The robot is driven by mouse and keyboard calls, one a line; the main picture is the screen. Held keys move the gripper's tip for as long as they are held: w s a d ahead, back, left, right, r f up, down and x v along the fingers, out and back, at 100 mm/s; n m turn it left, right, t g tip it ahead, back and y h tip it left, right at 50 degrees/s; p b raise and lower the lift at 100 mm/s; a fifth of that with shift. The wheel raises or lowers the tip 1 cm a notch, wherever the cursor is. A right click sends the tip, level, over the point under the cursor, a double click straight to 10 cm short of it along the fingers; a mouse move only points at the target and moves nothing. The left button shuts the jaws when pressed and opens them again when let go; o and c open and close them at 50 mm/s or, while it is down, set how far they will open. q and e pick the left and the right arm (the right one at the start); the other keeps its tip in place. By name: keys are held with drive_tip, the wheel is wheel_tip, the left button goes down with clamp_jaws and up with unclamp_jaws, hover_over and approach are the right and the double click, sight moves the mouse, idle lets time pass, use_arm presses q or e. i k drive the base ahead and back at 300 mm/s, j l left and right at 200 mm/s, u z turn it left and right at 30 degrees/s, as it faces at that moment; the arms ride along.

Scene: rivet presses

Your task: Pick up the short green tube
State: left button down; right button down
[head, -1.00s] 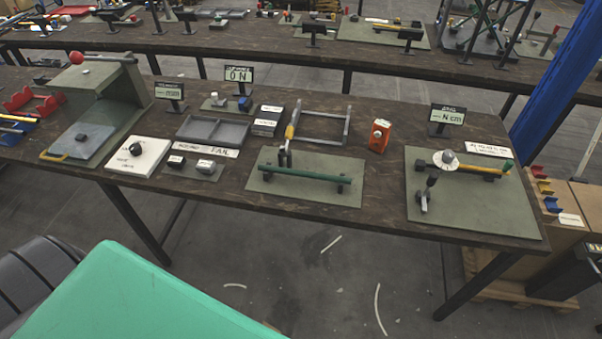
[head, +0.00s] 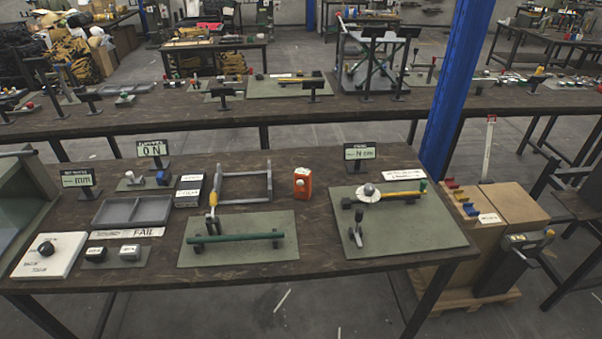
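A dark green tube (head: 235,238) lies level across two small dark supports on a grey-green mat (head: 240,256), on the near side of the dark wooden table (head: 330,262). An upright clamp lever with a yellow handle (head: 213,198) stands at the tube's left part and hides a little of it. I cannot tell from its size whether this is the short tube. A small green end piece (head: 423,186) also shows on the yellow-handled tool on the right mat. Neither of my grippers is in view.
A right mat (head: 420,237) holds a lever and a yellow-handled tool. An orange box (head: 302,183), a grey frame (head: 246,199), a grey tray (head: 132,210) and a white block (head: 48,255) stand around. A blue post (head: 455,90) rises behind the table. Cartons (head: 515,205) stand to the right.

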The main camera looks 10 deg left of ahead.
sight(278, 235)
drive_tip(key=i+j+z, duration=0.25)
drive_tip(key=j+z, duration=0.2)
drive_tip(key=j, duration=0.15)
drive_tip(key=j+z, duration=0.25)
drive_tip(key=i+j, duration=0.05)
drive_tip(key=j, duration=0.05)
